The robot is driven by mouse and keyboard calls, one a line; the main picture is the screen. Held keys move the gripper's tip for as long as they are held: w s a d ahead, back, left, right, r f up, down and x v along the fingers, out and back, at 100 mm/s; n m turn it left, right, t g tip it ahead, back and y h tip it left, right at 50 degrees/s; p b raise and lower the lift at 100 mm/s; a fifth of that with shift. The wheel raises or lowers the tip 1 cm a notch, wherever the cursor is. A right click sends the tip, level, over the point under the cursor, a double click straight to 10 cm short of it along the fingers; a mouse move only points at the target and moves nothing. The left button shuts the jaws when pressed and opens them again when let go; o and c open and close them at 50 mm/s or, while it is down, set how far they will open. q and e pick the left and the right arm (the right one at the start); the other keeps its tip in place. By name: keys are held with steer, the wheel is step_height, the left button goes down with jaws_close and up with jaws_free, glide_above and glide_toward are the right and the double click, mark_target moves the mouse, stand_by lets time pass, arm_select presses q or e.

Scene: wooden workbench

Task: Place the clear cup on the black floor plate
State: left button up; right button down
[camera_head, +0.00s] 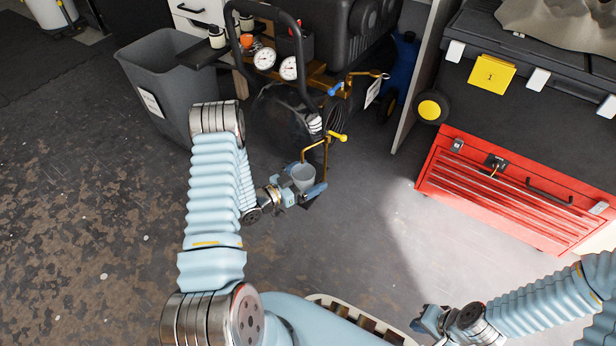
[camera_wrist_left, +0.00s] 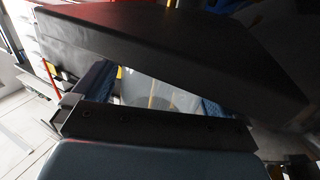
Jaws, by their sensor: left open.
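The clear cup (camera_head: 303,174) looks translucent and upright in the head view, between the blue fingers of my left gripper (camera_head: 306,186). In the left wrist view the clear cup (camera_wrist_left: 150,95) shows between the two finger pads of my left gripper (camera_wrist_left: 155,95), partly hidden by dark parts. My left gripper is open around the cup. A small dark patch (camera_head: 309,204) lies just below the gripper; I cannot tell if it is the black floor plate. A large black slab (camera_wrist_left: 170,40) crosses the left wrist view close by. My right gripper (camera_head: 428,320) is low at right, away from the cup.
A compressor with gauges (camera_head: 275,64) and a yellow-handled pipe (camera_head: 325,142) stand just behind the left gripper. A grey bin (camera_head: 160,75) is at the back left. A red toolbox (camera_head: 510,190) is at right. The floor between (camera_head: 370,230) is clear.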

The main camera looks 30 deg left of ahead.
arm_select(q)
steer(key=shift+r, duration=0.25)
steer(key=p+v, duration=0.1)
steer(key=v, duration=1.1)
steer(key=shift+f+p, duration=0.15)
steer(key=shift+p, duration=0.15)
steer(key=shift+c, duration=0.5)
